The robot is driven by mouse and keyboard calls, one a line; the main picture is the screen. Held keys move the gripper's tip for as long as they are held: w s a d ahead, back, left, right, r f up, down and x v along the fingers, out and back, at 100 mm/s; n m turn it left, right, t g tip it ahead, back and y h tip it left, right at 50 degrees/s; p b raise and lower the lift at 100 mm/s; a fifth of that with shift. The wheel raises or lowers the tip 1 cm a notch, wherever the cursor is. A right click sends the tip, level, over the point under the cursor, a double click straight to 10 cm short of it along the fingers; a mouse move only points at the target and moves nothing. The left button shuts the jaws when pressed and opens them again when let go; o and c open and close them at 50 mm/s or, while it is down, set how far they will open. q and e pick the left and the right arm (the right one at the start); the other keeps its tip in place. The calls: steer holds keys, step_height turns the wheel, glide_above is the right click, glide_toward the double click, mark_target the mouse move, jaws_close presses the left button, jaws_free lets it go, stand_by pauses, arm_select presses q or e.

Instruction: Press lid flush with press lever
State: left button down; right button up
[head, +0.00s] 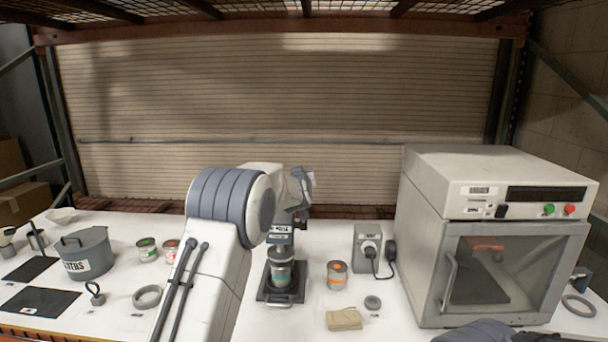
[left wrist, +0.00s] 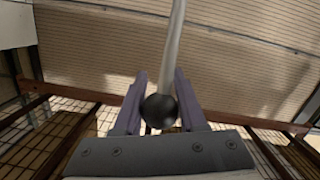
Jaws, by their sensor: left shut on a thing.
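The press stands near the middle of the table in the head view, its dark base plate (head: 281,297) on the white top. A can with a teal label (head: 281,274) stands upright on that base, under the press head (head: 279,234). The fit of its lid is too small to judge. In the left wrist view, my left gripper (left wrist: 160,78) is shut on the press lever (left wrist: 177,45), with the black ball knob (left wrist: 160,111) between its fingers. My left arm hides part of the press in the head view. My right gripper is not in view.
A can with an orange label (head: 337,275), a tan cloth-like block (head: 344,319) and a grey socket box (head: 367,243) stand right of the press. A large cabinet machine (head: 423,225) fills the right. A grey pot (head: 85,253) and two cans are left.

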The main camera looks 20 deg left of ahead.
arm_select(q)
steer(key=shift+a+f, duration=0.15)
steer(key=shift+f, duration=0.7)
steer(key=shift+c, duration=2.4)
jaws_free()
steer(key=shift+w+a, duration=0.15)
steer(key=shift+w, duration=0.05)
steer(key=shift+s+r, duration=0.15)
steer(key=shift+r, duration=0.1)
steer(key=shift+s+d, duration=0.2)
steer(key=shift+d, duration=0.05)
steer(key=b+v, duration=0.5)
steer(key=v, duration=0.5)
